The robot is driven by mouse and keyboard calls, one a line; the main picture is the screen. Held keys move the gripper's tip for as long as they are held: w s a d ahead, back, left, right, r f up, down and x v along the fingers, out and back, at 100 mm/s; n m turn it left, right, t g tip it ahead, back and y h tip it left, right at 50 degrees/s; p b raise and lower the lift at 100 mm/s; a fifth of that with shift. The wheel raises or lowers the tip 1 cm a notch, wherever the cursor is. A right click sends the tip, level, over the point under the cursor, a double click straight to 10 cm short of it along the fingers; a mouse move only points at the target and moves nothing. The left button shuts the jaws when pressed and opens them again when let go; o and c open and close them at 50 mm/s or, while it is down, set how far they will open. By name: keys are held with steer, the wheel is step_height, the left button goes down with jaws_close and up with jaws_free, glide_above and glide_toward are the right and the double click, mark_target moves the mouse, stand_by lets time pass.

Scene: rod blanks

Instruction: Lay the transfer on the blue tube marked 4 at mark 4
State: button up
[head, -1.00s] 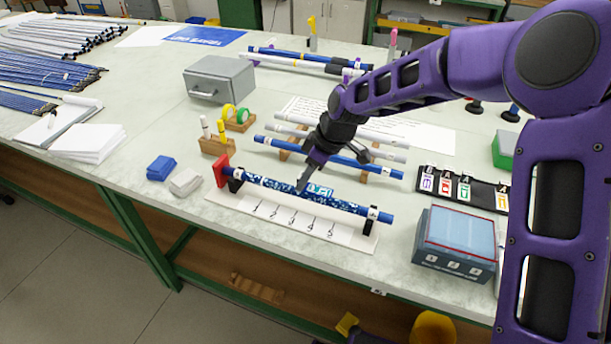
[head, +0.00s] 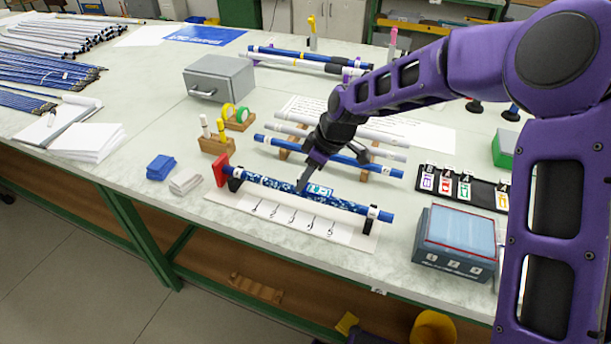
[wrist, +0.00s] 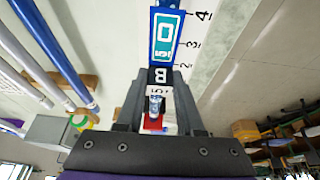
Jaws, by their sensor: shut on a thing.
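The blue patterned tube (head: 262,181) lies on a white stand (head: 240,205) with numbered marks, against a red stop at its left end. My gripper (head: 303,185) is over the middle of the tube, shut on the black tab lettered B of a teal-and-white transfer (head: 320,191). In the wrist view the transfer (wrist: 165,40) lies along the tube's line, beside the marks 3 and 4. I cannot tell whether it touches the tube.
Further tubes (head: 330,150) rest on a wooden rack just behind. A black board (head: 470,187) with lettered cards and a grey box (head: 455,243) with a clear lid stand at the right.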

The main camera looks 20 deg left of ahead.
steer(key=shift+f+b, duration=0.3)
steer(key=shift+f, duration=0.2)
stand_by(1.0)
steer(key=shift+r, duration=0.15)
steer(key=shift+r+p, duration=2.4)
steer(key=shift+r, duration=1)
